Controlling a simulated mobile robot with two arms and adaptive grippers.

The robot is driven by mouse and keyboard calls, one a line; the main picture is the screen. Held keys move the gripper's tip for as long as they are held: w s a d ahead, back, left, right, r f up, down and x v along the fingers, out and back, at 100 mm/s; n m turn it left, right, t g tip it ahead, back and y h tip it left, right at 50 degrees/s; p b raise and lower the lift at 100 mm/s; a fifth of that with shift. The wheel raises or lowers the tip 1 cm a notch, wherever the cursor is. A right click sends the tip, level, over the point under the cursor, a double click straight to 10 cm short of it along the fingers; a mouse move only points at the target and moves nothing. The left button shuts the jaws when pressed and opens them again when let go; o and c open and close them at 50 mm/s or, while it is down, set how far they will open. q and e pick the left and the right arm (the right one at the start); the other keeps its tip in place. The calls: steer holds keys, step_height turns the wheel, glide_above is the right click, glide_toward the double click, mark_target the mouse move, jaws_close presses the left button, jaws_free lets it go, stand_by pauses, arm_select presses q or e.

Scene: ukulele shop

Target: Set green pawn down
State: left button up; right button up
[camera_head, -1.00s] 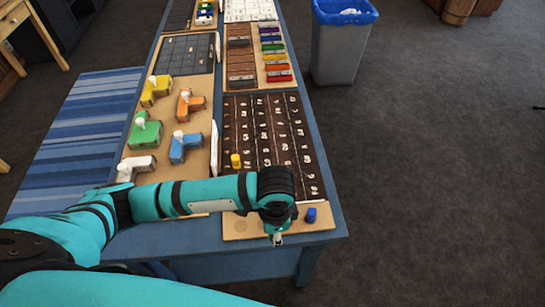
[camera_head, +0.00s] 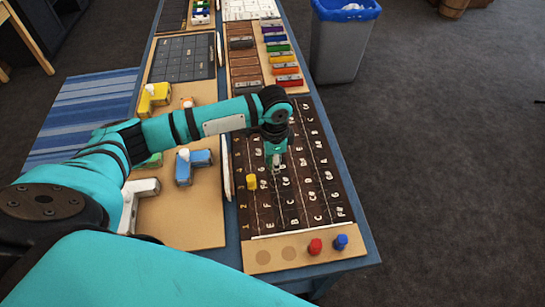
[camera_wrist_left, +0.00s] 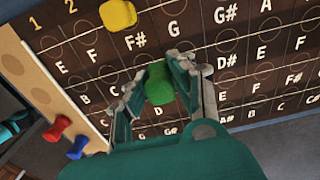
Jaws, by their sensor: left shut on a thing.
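My left gripper (camera_head: 275,168) is over the brown fretboard-style board (camera_head: 318,205), beyond and right of the yellow pawn (camera_head: 252,182). In the left wrist view its fingers (camera_wrist_left: 158,72) are shut on the green pawn (camera_wrist_left: 159,88), above the row with D and D#. I cannot tell whether the pawn touches the board. The green pawn cannot be made out in the head view. The yellow pawn also shows in the left wrist view (camera_wrist_left: 118,14), near F#.
A red pawn (camera_head: 315,247) and a blue pawn (camera_head: 341,242) stand on the board's tan front strip (camera_head: 270,258), beside empty round spots. Block pieces, such as a blue one (camera_head: 193,166), lie on the left tray. A grey bin (camera_head: 340,48) stands right of the table.

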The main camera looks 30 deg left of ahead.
arm_select(q)
steer(key=shift+w+a+f, duration=0.15)
steer(key=shift+w+a, duration=0.8)
steer(key=shift+w, duration=0.3)
steer(key=shift+w+a, duration=0.15)
steer(key=shift+w, duration=0.05)
step_height(320, 180, down, 3)
steer(key=shift+r+p, duration=0.1)
steer(key=shift+p, duration=0.45)
steer(key=shift+f, duration=0.35)
arm_select(e)
steer(key=shift+a+r, duration=0.65)
steer(key=shift+a, duration=0.05)
arm_select(q)
steer(key=shift+f, duration=0.15)
arm_select(e)
steer(key=shift+d, duration=0.1)
arm_select(q)
steer(key=o, duration=0.9)
